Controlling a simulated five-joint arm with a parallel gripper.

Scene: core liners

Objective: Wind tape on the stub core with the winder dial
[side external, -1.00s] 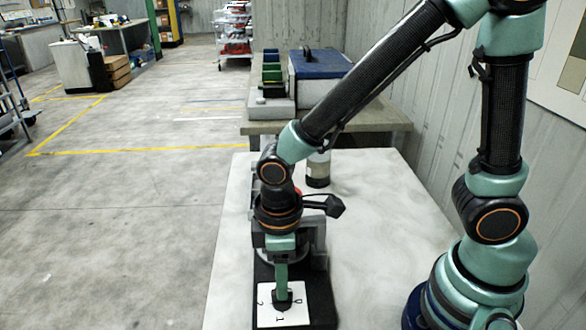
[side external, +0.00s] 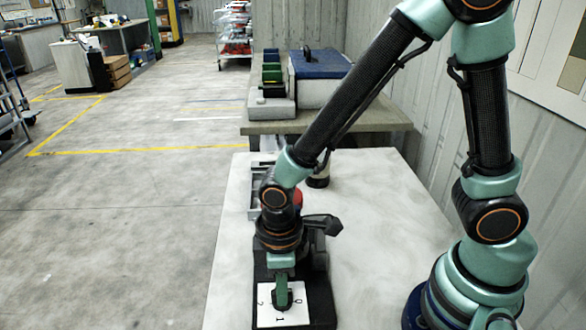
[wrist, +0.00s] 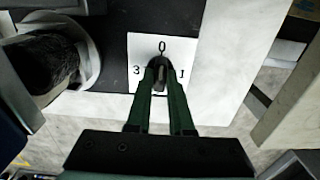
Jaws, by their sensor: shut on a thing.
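The winder dial is a dark knob (wrist: 161,62) on a white plate (wrist: 140,45) with printed digits; 0, 3 and 1 show in the wrist view. The plate (side external: 268,317) lies on a black base at the table's front. My gripper (side external: 282,298) points down at the dial; in the wrist view its green fingers (wrist: 160,78) are closed around the knob. The knob's setting is hard to read. A dark cylinder in a pale ring (wrist: 48,65), possibly the core, shows left of the dial. The winder is mostly hidden behind my arm in the side view.
The black base (side external: 322,302) carries grey winder parts behind the dial. A dark and pale cylinder (side external: 318,178) stands farther back on the table. The table (side external: 390,220) is clear to the right. A bench with green bins (side external: 271,75) and a blue-lidded box (side external: 320,64) stands behind.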

